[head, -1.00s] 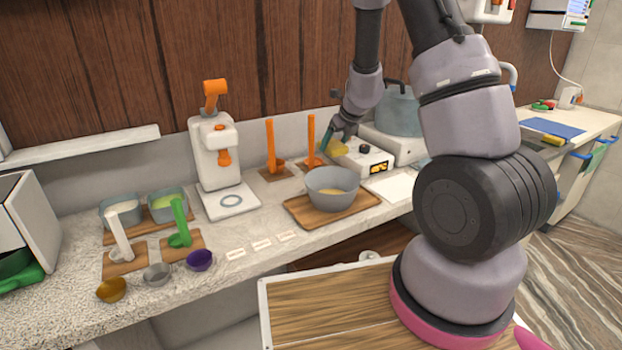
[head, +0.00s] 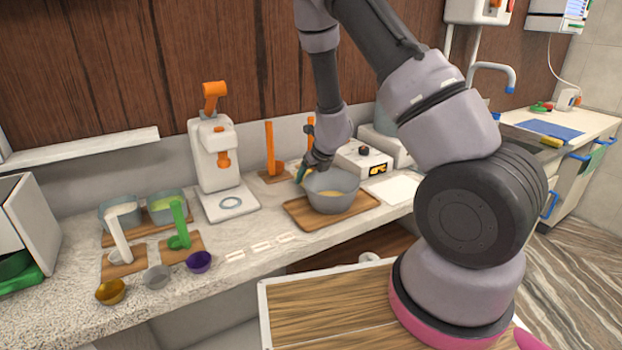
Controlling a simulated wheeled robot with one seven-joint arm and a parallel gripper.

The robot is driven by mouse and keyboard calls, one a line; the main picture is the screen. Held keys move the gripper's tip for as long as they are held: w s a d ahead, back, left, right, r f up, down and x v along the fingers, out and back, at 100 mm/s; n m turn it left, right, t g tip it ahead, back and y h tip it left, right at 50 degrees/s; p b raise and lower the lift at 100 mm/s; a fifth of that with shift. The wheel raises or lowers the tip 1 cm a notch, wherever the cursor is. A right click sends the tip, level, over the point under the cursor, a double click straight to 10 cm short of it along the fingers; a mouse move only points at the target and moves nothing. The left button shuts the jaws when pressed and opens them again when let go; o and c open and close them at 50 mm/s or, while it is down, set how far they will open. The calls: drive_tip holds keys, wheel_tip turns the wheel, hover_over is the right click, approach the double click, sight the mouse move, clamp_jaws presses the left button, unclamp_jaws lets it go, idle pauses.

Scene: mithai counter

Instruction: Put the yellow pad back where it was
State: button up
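My gripper (head: 302,174) is just behind and left of the rim of the grey bowl (head: 333,205), seen from afar and partly hidden by my own wrist. Its teal fingertips point down. A small bit of the yellow pad (head: 308,172) shows at the fingers, so the gripper appears shut on it. Most of the pad is hidden. The bowl stands on a wooden board and has something yellow in it.
Two orange-handled tools (head: 270,148) stand behind the bowl. A white press (head: 217,165) is left, and a burner box (head: 362,160) is right. Small bowls and tubs fill the left counter. A yellow block (head: 551,141) lies by a blue mat (head: 552,129) far right.

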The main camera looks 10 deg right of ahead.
drive_tip(key=shift+d+f, duration=0.2)
drive_tip(key=shift+f, duration=0.3)
drive_tip(key=shift+f, duration=0.15)
drive_tip(key=o, duration=1.2)
drive_tip(key=shift+c, duration=0.2)
